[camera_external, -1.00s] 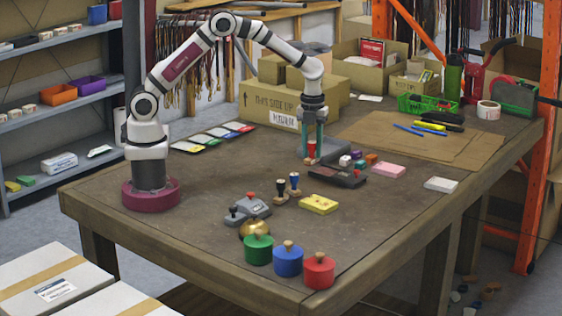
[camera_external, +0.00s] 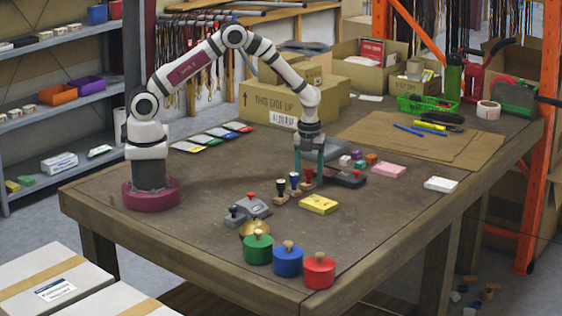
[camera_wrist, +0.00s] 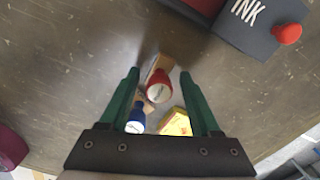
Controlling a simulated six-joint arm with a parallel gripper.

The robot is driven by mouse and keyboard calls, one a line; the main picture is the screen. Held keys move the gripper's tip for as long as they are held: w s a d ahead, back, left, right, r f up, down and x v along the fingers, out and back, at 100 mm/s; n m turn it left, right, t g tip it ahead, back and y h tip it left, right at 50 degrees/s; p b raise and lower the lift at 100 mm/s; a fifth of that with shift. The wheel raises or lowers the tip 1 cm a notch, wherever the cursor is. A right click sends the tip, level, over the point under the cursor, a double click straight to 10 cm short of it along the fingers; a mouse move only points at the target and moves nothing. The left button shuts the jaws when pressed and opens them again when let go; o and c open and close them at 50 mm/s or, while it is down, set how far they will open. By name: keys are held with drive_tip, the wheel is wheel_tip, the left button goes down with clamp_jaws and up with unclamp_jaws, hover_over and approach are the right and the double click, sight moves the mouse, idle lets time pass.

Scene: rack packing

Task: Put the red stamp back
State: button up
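The red stamp (camera_external: 308,177) stands upright in line with the blue stamp (camera_external: 294,180) and the black-handled stamp (camera_external: 280,188), on light wooden pieces on the table. My gripper (camera_external: 309,170) is low over the red stamp, fingers pointing down. In the wrist view, the red stamp's round top (camera_wrist: 159,84) lies between the two green fingers, with a gap on each side, so my gripper (camera_wrist: 159,74) looks open around it. The blue stamp's top (camera_wrist: 136,122) is near the left finger. The stamp's lower part is mostly hidden.
A yellow block (camera_external: 320,204) is close in front. A grey stamping device (camera_external: 248,209), a brass bell (camera_external: 254,229) and green, blue and red round pots (camera_external: 319,271) stand toward the front. The table's left-middle is clear.

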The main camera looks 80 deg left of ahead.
sight(309, 168)
wheel_tip(309, 168, up, 12)
drive_tip(key=s+r+n, duration=0.4)
drive_tip(key=s+r, duration=0.1)
drive_tip(key=s, duration=0.3)
drive_tip(key=s+r+n, duration=0.4)
drive_tip(key=s+r, duration=0.1)
drive_tip(key=s, duration=0.3)
drive_tip(key=s+f+n+y, duration=0.1)
drive_tip(key=s+f+n, duration=0.1)
drive_tip(key=s+n, duration=0.7)
drive_tip(key=s, duration=0.7)
drive_tip(key=shift+s+y, duration=0.35)
drive_tip(key=shift+y, duration=0.05)
